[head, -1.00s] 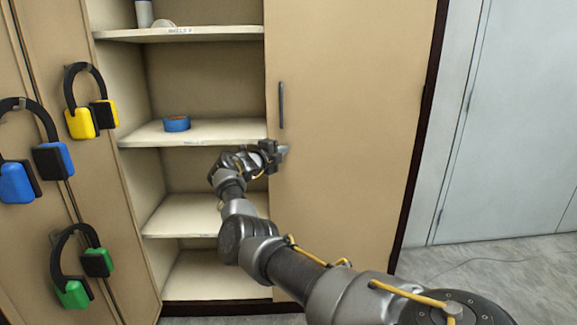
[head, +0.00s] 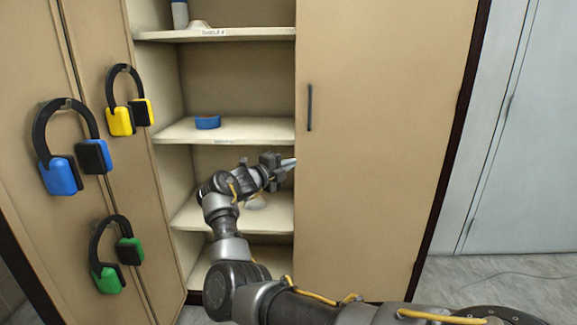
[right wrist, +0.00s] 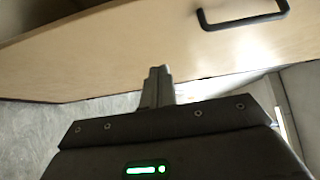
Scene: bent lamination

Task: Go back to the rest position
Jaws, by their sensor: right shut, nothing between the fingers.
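My right gripper (head: 289,162) is shut and empty. In the head view it is in front of the cabinet, near the left edge of the closed right door (head: 385,120) and below its dark handle (head: 310,107). In the right wrist view the fingers (right wrist: 158,72) are together and point toward the door panel (right wrist: 130,50), with the handle (right wrist: 245,18) at the upper right. I cannot tell whether the fingertips touch the door. My left gripper is not in view.
The cabinet's left part stands open, with shelves (head: 240,131) holding a blue roll (head: 207,122) and a bottle (head: 180,14). Yellow (head: 121,121), blue (head: 60,175) and green (head: 108,279) ear defenders hang at left. Grey floor (head: 510,278) is clear at right.

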